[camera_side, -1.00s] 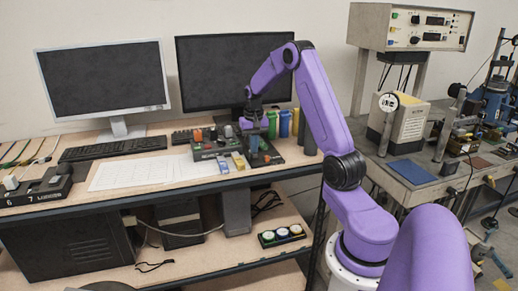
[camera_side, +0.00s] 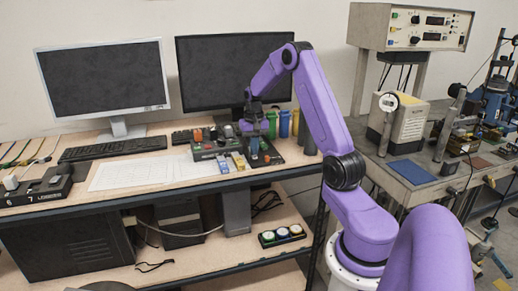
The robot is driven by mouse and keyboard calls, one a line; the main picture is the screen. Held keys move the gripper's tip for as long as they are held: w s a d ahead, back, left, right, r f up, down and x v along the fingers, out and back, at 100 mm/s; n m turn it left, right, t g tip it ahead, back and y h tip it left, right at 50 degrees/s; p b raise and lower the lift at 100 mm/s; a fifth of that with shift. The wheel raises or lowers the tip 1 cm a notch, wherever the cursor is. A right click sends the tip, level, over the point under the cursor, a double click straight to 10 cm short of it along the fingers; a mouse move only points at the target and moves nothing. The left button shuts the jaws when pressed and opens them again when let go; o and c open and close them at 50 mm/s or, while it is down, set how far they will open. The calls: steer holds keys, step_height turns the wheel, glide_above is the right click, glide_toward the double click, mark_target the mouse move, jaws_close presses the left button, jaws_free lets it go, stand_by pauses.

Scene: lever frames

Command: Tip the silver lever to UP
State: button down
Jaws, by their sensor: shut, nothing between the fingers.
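A black lever frame (camera_side: 45,192) with the numbers 6 and 7 on its front stands at the left end of the bench. A pale, silver-looking lever knob (camera_side: 11,182) sticks up at its left side; its exact setting is too small to read. My gripper (camera_side: 254,133) is far to the right of it, shut and empty, over a dark lever frame (camera_side: 272,158) with coloured levers. The fingertips are small and partly blend with the levers there, so I cannot tell whether they touch one.
Another dark box with red and green controls (camera_side: 203,150) stands left of my gripper. White sheets (camera_side: 130,173) and a keyboard (camera_side: 112,148) lie between it and the left frame. Two monitors (camera_side: 103,78) stand behind. Coloured cylinders (camera_side: 284,124) stand right of my gripper.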

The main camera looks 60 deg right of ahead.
step_height(320, 180, up, 7)
stand_by(0.8)
steer(key=shift+f, duration=0.1)
steer(key=s+a+r+n, duration=0.2)
steer(key=a+n, duration=0.3)
steer(key=a, duration=0.9)
steer(key=s+a+r+n, duration=0.1)
steer(key=s+a+n, duration=0.3)
steer(key=a, duration=1)
steer(key=s+a+n, duration=0.4)
steer(key=s+n, duration=0.2)
steer(key=s, duration=0.4)
steer(key=s+a+f+n, duration=0.1)
steer(key=s+a+n, duration=0.4)
steer(key=s, duration=0.6)
steer(key=shift+s+f+n, duration=0.25)
steer(key=shift+n, duration=0.55)
